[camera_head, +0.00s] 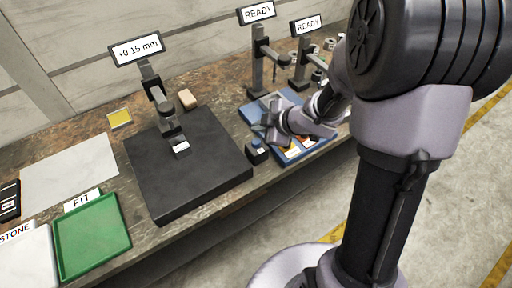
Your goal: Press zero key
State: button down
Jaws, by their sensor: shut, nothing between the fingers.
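I cannot tell whether the fingertips touch the key. A gauge stand (163,103) rises from the dark plate (190,190), and its display (137,49) reads +0.15 mm. A small block with a pale top (181,148) lies under the gauge.
Two more stands with READY displays (257,12) (307,25) are at the back right. A green FIT tray (92,235), a pale plate (70,175) and a yellow piece (120,118) are on the left.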

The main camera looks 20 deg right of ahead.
aim_at(258, 143)
jog(key=shift+f+b, duration=1)
jog(key=shift+f, duration=0.7)
dwell(0.6)
jog(key=shift+f, duration=0.4)
jog(key=shift+f+b, duration=0.55)
jog(key=shift+b, duration=0.1)
dwell(0.3)
jog(key=shift+r, duration=0.15)
jog(key=shift+r+p, duration=0.8)
jog(key=shift+p, duration=0.25)
notch_tip(258, 143, up, 5)
jog(key=p, duration=0.5)
jog(key=shift+r, duration=0.15)
